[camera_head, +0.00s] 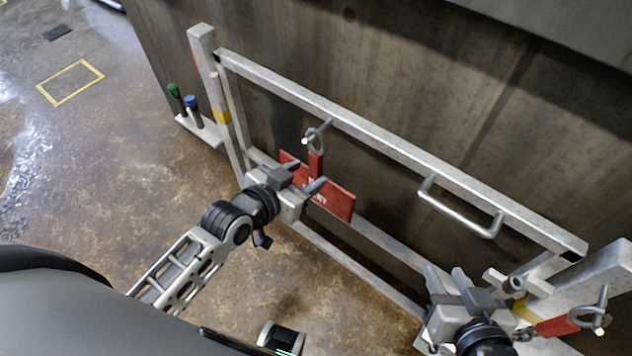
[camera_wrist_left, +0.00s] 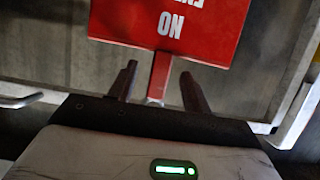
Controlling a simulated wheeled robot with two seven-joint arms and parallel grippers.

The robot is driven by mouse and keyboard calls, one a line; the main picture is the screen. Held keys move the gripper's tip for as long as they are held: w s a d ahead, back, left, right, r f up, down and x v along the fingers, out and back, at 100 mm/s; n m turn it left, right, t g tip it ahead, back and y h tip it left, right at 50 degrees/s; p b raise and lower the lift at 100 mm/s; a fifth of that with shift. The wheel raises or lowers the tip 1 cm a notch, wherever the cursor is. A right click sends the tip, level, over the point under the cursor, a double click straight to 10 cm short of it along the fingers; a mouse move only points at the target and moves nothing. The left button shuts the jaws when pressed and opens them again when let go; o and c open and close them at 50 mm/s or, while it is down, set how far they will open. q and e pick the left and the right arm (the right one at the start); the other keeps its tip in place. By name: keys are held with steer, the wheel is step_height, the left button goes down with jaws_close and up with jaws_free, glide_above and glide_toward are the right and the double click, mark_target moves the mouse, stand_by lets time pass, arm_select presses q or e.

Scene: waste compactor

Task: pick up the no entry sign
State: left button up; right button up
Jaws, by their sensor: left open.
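The no entry sign (camera_head: 338,201) is a red plate with white letters, hanging by a red strap (camera_head: 316,163) from a metal ring on the gate's top rail. My left gripper (camera_head: 300,181) is open at the sign, partly covering it in the head view. In the left wrist view the sign (camera_wrist_left: 170,30) fills the top middle, with its lettering upside down. The red strap (camera_wrist_left: 160,75) shows between the open fingers (camera_wrist_left: 158,82), with gaps on both sides. My right gripper (camera_head: 450,284) is at the lower right, fingers apart and nothing seen between them.
A white metal gate frame (camera_head: 400,158) with a handle (camera_head: 455,212) stands before a large grey wall. A red tag (camera_head: 556,326) with a metal pin is beside my right gripper. A small shelf (camera_head: 200,131) with green and blue-topped items is at the left post.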

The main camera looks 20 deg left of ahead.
mark_target(312, 169)
arm_select(q)
steer(key=shift+b+x, duration=0.5)
steer(key=shift+x, duration=2.7)
steer(key=shift+a+r, duration=0.1)
steer(key=shift+r, duration=0.1)
jaws_close()
